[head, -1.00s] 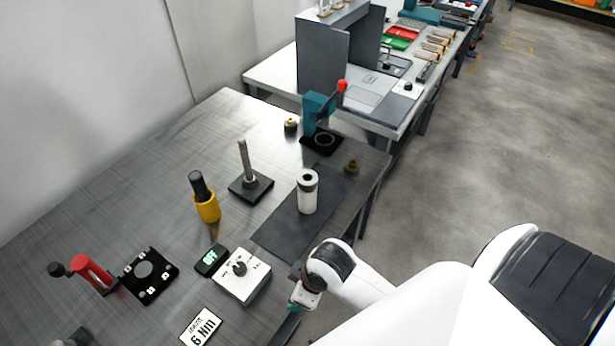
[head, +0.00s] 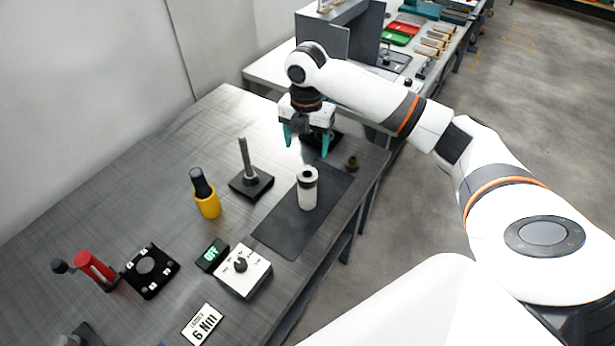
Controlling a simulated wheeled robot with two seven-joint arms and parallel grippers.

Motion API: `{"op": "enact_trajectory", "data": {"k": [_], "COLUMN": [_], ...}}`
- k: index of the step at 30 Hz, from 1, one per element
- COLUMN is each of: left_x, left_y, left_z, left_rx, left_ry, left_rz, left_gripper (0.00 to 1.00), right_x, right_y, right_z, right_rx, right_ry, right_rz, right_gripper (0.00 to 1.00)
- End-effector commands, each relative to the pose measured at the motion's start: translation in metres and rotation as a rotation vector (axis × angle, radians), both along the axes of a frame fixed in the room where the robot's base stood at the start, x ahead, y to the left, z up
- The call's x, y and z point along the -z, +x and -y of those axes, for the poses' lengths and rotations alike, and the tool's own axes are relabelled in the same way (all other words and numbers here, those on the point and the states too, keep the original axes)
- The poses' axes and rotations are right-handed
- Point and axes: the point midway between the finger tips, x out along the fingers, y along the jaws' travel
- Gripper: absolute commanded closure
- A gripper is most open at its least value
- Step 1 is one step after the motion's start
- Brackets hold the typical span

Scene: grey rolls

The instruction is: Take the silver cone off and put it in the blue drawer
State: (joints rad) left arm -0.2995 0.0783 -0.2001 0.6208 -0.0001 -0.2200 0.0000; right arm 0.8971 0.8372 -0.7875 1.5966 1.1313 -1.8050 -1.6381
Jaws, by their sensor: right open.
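My right gripper (head: 306,150) is open, its two teal fingers pointing down above the far right part of the table. Nothing shows between its fingers. It stands in front of the teal press, hiding most of it; part of the press's black base (head: 334,139) shows behind the fingers. I cannot make out a silver cone for certain. A silver post (head: 245,157) stands upright on a square black base, left of the gripper and nearer. I see no drawer that I can name as the blue one. My left gripper is not in view.
A pale grey roll (head: 307,190) stands on a dark mat (head: 280,225). A small brass part (head: 352,162) sits near the right edge. A yellow holder (head: 208,206), a white dial box (head: 243,272) and a red-handled tool (head: 95,267) stand nearer. The left back tabletop is clear.

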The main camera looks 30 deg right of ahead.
Motion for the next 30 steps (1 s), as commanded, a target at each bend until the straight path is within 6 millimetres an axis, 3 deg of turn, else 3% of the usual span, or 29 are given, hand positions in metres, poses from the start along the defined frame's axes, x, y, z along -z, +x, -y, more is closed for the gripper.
{"op": "enact_trajectory", "data": {"k": [2, 12, 19, 25, 30], "left_x": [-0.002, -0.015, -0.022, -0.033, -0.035], "left_y": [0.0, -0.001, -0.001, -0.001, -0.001], "left_z": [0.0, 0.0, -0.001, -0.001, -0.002], "left_rx": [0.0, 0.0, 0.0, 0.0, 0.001], "left_ry": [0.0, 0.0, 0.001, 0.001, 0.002], "left_rz": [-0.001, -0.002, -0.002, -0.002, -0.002], "left_gripper": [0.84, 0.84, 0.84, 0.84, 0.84], "right_x": [-0.001, 0.051, 0.068, 0.099, 0.113], "right_y": [0.001, 0.001, -0.001, -0.004, -0.003], "right_z": [0.005, 0.004, 0.003, 0.001, 0.001], "right_rx": [-0.013, -0.018, -0.018, -0.017, -0.019], "right_ry": [0.0, 0.001, 0.0, 0.001, 0.0], "right_rz": [-0.006, -0.007, -0.006, -0.007, -0.004], "right_gripper": [0.27, 0.27, 0.27, 0.27, 0.27]}}
